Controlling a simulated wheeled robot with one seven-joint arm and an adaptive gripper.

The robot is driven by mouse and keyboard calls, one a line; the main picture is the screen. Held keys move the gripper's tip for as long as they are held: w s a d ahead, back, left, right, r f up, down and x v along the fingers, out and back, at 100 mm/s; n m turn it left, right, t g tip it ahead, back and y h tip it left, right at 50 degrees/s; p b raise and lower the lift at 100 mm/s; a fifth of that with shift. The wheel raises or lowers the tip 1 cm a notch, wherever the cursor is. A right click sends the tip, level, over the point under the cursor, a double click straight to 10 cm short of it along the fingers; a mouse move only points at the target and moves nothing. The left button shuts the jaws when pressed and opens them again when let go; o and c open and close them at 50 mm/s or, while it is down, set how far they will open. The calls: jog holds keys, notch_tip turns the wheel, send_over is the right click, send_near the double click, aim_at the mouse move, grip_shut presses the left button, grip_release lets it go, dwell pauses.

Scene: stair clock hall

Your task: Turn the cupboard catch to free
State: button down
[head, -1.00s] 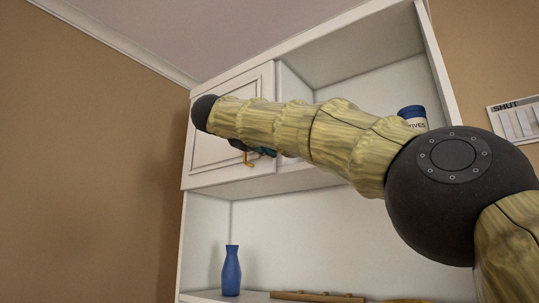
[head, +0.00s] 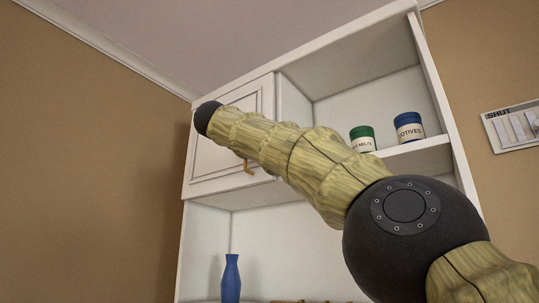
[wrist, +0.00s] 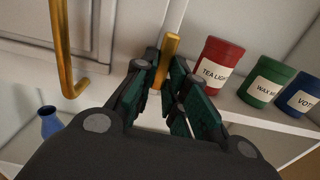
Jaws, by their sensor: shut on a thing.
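The white cupboard door (head: 215,160) is closed or nearly so, at the upper left of the shelf unit. A brass handle (head: 248,166) shows on it below my arm; in the wrist view the brass handle (wrist: 62,50) is a bent bar at left. The catch (wrist: 170,46) is a short brass bar by the door's edge, slightly tilted in the wrist view. My gripper (wrist: 160,68) is shut on the catch, with its dark green fingers on either side. In the head view my arm hides the gripper and catch.
A red tea light tin (wrist: 218,62), a green tin (head: 362,138) and a blue tin (head: 408,127) stand on the open shelf right of the catch. A blue vase (head: 231,278) stands lower down. A panel marked SHUT (head: 515,125) hangs on the right wall.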

jog(key=shift+r, duration=0.1)
dwell(0.3)
jog(key=c, duration=1.4)
grip_release()
jog(key=shift+c, duration=0.2)
jog(key=shift+s+a, duration=0.1)
jog(key=v, duration=1.1)
jog(key=shift+s+a, duration=0.15)
jog(key=shift+s, duration=0.1)
